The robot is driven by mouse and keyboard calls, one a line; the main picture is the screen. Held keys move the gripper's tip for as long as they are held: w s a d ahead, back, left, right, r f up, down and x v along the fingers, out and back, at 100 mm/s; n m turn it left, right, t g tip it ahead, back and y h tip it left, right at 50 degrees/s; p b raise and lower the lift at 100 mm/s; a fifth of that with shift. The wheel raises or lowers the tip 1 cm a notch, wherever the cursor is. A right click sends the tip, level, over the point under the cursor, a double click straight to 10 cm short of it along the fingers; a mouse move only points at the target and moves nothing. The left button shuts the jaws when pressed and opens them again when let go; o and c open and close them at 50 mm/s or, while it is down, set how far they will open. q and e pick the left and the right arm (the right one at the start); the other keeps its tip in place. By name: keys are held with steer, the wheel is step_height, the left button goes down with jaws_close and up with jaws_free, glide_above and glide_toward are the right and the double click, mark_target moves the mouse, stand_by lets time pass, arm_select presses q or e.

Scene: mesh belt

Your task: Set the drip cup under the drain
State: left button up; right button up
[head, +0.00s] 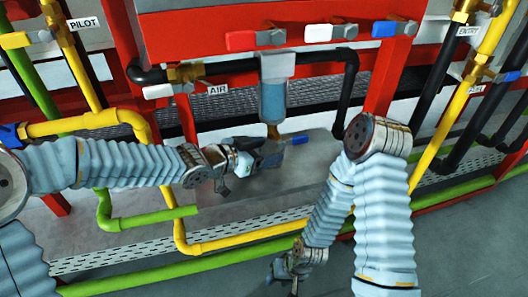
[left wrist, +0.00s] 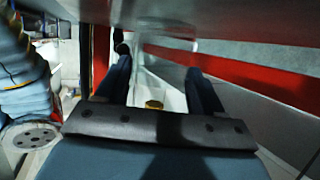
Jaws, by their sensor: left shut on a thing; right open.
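The clear blue bowl (head: 273,100) hangs under the red frame, with a brass drain (head: 273,131) at its lower end. A blue lever (head: 298,140) shows just right of the drain. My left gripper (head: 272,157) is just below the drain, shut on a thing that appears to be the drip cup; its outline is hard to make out. In the left wrist view my fingers (left wrist: 160,78) stand apart around something pale, with a small yellow piece (left wrist: 153,104) low between them. My right gripper (head: 284,274) is open and low at the bottom edge, away from the drain.
Yellow pipes (head: 235,240) and green pipes (head: 148,218) run low in front of the grey ledge (head: 225,216). Red, white and blue levers line the red frame (head: 175,35) above. A black pipe (head: 347,95) bends down right of the bowl. The grey floor (head: 455,240) is clear at right.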

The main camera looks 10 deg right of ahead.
arm_select(q)
steer(key=shift+s+a+f+b, duration=0.1)
steer(key=shift+s+f+b, duration=0.1)
steer(key=shift+f+b, duration=0.45)
steer(key=o, duration=1.1)
steer(key=shift+a+f, duration=0.1)
steer(key=shift+f, duration=0.15)
steer(key=shift+r+p, duration=0.3)
steer(key=shift+p, duration=0.05)
steer(key=shift+w+r+p+v, duration=0.15)
steer(key=shift+p+v, duration=0.75)
steer(key=shift+v, duration=1.1)
steer(key=shift+r+p+v, duration=0.25)
steer(key=shift+p+v, duration=0.7)
steer(key=shift+v, duration=1.05)
steer(key=shift+w+r+p+v, duration=0.15)
steer(key=shift+p+v, duration=0.75)
steer(key=shift+v, duration=1.1)
steer(key=shift+s+r, duration=0.1)
